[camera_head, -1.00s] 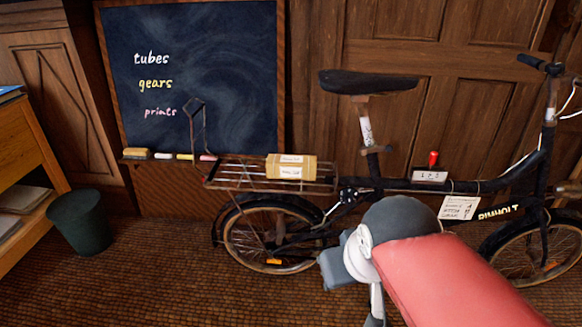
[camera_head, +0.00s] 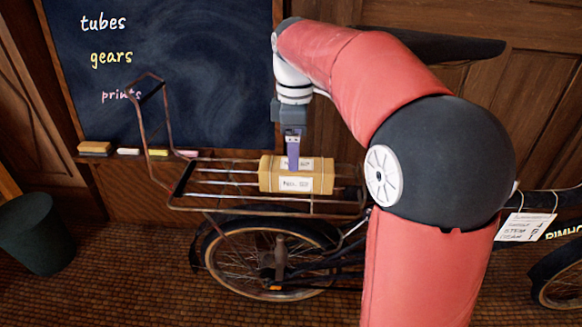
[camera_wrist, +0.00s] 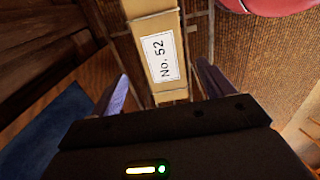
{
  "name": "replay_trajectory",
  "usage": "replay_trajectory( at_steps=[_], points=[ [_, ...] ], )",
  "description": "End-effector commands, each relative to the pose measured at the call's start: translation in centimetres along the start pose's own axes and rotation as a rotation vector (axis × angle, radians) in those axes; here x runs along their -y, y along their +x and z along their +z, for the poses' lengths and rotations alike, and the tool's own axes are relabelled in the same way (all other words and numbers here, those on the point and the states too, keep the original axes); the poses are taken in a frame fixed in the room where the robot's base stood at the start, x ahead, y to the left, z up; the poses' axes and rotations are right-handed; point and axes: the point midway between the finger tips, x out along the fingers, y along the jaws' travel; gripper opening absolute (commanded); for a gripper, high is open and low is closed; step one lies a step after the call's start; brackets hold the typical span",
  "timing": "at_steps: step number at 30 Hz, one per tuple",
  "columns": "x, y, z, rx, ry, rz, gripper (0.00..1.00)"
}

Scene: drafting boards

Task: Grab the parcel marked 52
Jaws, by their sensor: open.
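The parcel (camera_head: 296,184) is a tan box with white labels, lying on the rear rack of the bicycle. In the wrist view its label on the parcel (camera_wrist: 160,58) reads "No. 52". My gripper (camera_head: 293,165) points down right at the parcel in the head view. In the wrist view my gripper (camera_wrist: 160,88) is open, with one purple finger on each side of the parcel and gaps between. I cannot tell how deep the fingers reach.
The wire rack (camera_head: 215,183) has a raised bent frame at its left end. A chalkboard (camera_head: 200,70) with a chalk ledge stands behind it. A dark bin (camera_head: 38,235) stands at the lower left. A white tag (camera_head: 525,227) hangs on the bicycle frame.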

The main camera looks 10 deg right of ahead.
Motion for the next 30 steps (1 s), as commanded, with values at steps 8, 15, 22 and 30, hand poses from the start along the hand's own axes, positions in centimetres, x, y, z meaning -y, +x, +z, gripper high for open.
replay_trajectory(
  at_steps=[8, 15, 22, 30],
  points=[
    [0.1, 3.3, 0.2, 0.001, -0.001, -0.002, 0.80],
    [0.3, 6.8, 0.5, 0.000, 0.000, -0.001, 0.80],
    [0.2, 7.4, 0.5, 0.000, 0.001, 0.001, 0.80],
    [0.2, 7.4, 0.5, 0.000, 0.001, 0.000, 0.59]
  ],
)
